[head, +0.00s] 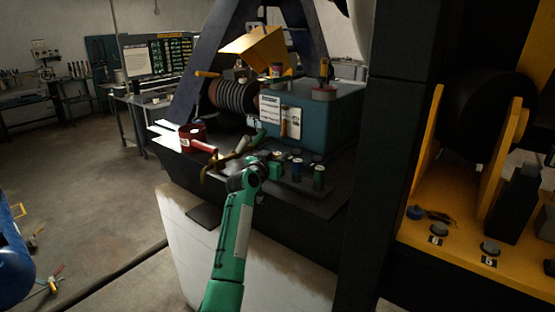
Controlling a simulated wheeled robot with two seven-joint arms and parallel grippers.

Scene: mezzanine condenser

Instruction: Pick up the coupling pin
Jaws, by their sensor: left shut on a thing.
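My left arm comes up from the bottom of the head view, and its left gripper (268,166) is over the dark bench top (316,204). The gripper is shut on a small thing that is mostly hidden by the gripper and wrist. I cannot make out its shape or tell for sure whether it is the coupling pin. Just right of the gripper stand a blue cylinder (297,168) and a green cylinder (319,177), both upright. My right gripper is not in view.
A red tin (192,133), a red-handled tool (203,146) and a curved brass piece (213,165) lie left of the gripper. A teal box (335,120) stands behind it. A dark column (385,150) rises on the right.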

